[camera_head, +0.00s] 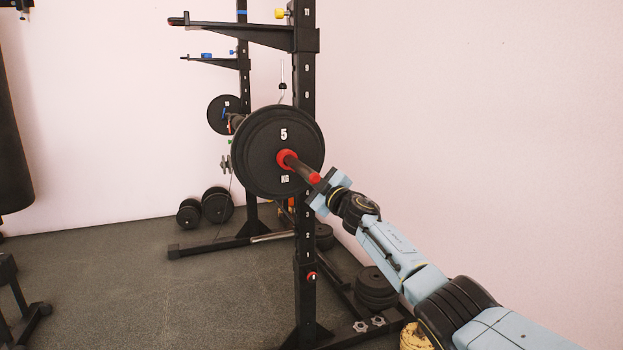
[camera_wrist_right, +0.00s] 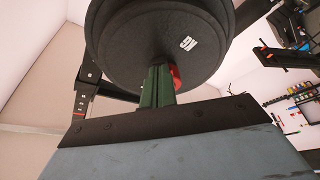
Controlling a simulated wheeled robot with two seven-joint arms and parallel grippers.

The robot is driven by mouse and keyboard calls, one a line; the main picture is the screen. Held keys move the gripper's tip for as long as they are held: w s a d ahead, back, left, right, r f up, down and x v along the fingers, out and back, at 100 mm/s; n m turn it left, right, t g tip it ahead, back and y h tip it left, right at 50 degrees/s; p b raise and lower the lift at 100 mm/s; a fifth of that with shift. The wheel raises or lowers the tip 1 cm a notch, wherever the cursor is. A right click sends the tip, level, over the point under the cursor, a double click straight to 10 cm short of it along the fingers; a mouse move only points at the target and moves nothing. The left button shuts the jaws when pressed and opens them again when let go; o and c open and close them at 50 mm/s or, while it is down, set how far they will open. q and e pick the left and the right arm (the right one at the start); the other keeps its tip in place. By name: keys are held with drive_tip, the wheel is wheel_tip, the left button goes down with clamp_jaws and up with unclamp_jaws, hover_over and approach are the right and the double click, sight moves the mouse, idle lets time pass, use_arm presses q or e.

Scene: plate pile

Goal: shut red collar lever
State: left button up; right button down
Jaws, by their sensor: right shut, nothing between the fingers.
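The red collar (camera_head: 287,159) sits around the bar sleeve (camera_head: 302,168), against the outer face of the black weight plate (camera_head: 262,130) marked 5. A second small red part (camera_head: 314,179) shows farther out, close to my gripper; I cannot tell whether it is the lever. My right gripper (camera_head: 322,190) is shut and empty beside the sleeve's outer end. In the right wrist view, the shut dark green fingers (camera_wrist_right: 156,88) point at the plate (camera_wrist_right: 160,40). Part of the red collar (camera_wrist_right: 175,76) shows just right of them; the rest is hidden. My left gripper is out of view.
The black rack upright (camera_head: 305,255) stands just behind the plate, with its foot on the dark floor. Loose plates (camera_head: 375,287) lie low on the right. Dumbbells (camera_head: 217,204) rest by the back wall.

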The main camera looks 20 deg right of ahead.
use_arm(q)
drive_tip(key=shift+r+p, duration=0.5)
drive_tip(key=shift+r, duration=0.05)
use_arm(e)
drive_tip(key=shift+w+a+r, duration=0.15)
drive_tip(key=shift+a+r, duration=0.35)
drive_tip(key=shift+a, duration=0.05)
